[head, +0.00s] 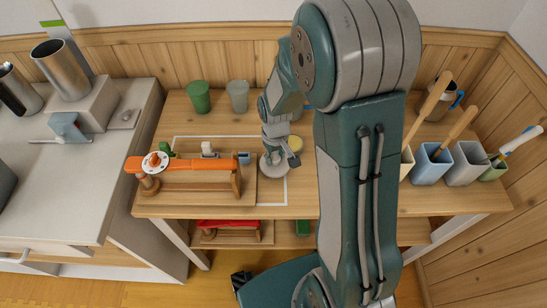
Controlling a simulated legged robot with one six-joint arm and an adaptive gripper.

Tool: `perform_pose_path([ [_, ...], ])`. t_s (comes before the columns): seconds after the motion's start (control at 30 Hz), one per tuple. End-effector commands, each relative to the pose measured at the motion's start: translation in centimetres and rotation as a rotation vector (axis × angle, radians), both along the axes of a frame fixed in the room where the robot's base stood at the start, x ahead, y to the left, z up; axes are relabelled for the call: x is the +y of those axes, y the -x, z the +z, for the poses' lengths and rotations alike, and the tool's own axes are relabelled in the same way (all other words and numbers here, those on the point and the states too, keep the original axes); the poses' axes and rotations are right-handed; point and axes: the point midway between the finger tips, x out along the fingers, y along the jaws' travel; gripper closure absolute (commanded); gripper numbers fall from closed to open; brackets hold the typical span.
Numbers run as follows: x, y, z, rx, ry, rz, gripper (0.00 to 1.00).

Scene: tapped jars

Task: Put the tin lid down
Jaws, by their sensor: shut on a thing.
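My gripper (279,156) is low over the middle of the wooden table, at the right end of a wooden board. It is shut on the tin lid (268,171), a pale grey round disc just beneath the fingers. The gripper covers part of the lid. I cannot tell whether the lid touches the surface below it.
Left of the lid, an orange bar with a white dial (155,162) lies on a wooden stand. A green cup (198,97) and a grey-green cup (238,96) stand behind. A yellow disc (293,140) is close by. Holders with brushes (432,164) stand right, beyond my arm.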

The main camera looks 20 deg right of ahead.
Motion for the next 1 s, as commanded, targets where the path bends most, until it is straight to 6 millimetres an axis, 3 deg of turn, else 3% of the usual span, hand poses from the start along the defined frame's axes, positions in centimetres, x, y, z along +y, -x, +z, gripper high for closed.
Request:
perform_pose_path([
  [0.1, -0.01, 0.02, -1.21, 0.001, 0.0, 0.0, 1.0],
  [0.43, -0.01, 0.01, -1.45, 0.0, 0.0, 0.0, 1.0],
  [0.47, -0.01, -0.01, -1.4, -0.001, 0.0, 0.0, 0.44],
  [0.5, -0.01, -0.01, -1.39, -0.001, 0.0, 0.0, 0.26],
  [0.53, -0.01, -0.01, -1.39, -0.001, 0.0, 0.0, 0.22],
  [1.0, -0.01, -0.05, -0.67, -0.003, 0.0, 0.0, 0.22],
])
